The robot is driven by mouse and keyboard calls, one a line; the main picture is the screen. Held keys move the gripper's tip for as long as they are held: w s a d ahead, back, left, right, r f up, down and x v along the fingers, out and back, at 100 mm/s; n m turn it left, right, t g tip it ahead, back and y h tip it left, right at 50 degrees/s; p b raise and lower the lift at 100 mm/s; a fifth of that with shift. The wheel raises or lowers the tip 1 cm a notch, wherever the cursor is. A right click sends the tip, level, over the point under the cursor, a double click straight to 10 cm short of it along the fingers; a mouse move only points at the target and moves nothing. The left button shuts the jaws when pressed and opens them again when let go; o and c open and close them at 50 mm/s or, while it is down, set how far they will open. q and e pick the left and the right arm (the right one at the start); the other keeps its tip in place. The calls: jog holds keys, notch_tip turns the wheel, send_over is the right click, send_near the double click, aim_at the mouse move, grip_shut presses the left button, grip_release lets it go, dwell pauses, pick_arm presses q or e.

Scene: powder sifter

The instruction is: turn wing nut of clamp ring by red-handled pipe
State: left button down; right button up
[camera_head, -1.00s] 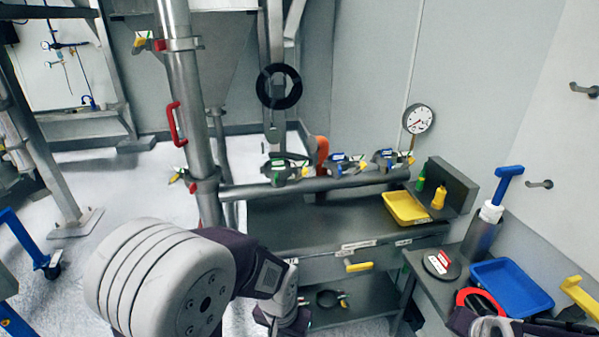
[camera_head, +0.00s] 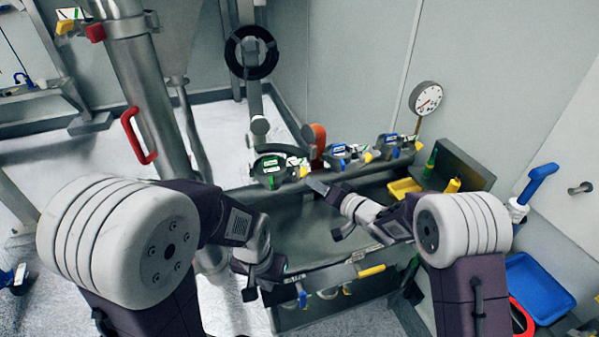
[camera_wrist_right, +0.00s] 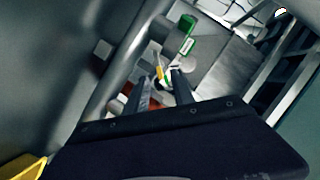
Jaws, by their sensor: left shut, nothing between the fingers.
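The grey pipe (camera_head: 150,95) with the red handle (camera_head: 139,136) stands at the left in the head view. Its upper clamp ring (camera_head: 147,21) carries a red knob (camera_head: 95,33) and a yellow-tipped piece (camera_head: 65,26). A lower part of the pipe is hidden behind my left arm. My left gripper (camera_head: 272,288) is shut and empty, low before the bench and partly hidden. My right gripper (camera_head: 327,210) is open and empty over the bench, near the green-marked clamp (camera_head: 270,170). In the right wrist view its fingers (camera_wrist_right: 162,88) are apart, with a small yellow piece (camera_wrist_right: 160,70) beyond them.
Two blue-marked clamps (camera_head: 345,154) (camera_head: 392,145) and an orange pipe piece (camera_head: 319,141) line the bench's back pipe.

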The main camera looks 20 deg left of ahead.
aim_at(302, 177)
jog(key=p+x, duration=0.1)
jog(key=x, duration=0.9)
jog(key=shift+f, duration=0.15)
jog(key=shift+d, duration=0.1)
grip_shut()
